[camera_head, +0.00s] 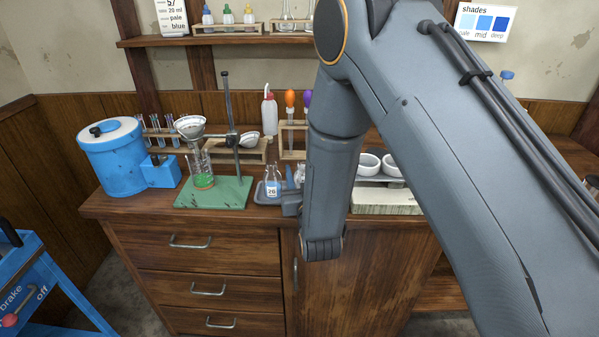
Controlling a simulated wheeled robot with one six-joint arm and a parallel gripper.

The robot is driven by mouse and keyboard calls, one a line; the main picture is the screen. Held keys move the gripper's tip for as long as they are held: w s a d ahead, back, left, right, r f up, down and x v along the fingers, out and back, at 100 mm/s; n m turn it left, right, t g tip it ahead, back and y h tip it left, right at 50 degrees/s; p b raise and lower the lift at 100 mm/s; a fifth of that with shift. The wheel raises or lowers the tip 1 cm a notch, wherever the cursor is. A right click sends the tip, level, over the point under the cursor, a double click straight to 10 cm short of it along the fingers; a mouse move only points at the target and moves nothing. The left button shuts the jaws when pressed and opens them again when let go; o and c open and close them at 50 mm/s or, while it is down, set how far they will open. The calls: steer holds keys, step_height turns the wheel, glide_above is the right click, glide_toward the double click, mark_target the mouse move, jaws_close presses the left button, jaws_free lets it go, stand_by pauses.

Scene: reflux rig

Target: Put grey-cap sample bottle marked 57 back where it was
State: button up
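I cannot make out a grey-cap sample bottle marked 57 in the head view. My arm crosses the middle and right and hides much of the bench. A blue-grey part that looks like my gripper (291,198) shows left of my arm's lower link, just above the bench's front. Its fingers are mostly hidden, so its opening and anything in it cannot be told. A small clear bottle with a number label (272,186) stands on a tray just left of it.
A green-based stand (213,193) with funnel and flask, a blue tub (112,158) and tube rack stand left. Behind are a wash bottle (270,112) and droppers. White bowls (369,164) sit right of my arm. Small capped bottles (228,15) line the upper shelf.

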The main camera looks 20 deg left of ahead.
steer(key=shift+f, duration=0.15)
steer(key=o, duration=0.9)
steer(key=shift+s+d, duration=0.1)
steer(key=shift+s, duration=0.1)
steer(key=b+v, duration=0.2)
steer(key=v, duration=0.9)
steer(key=shift+s+d, duration=0.2)
steer(key=shift+s, duration=0.05)
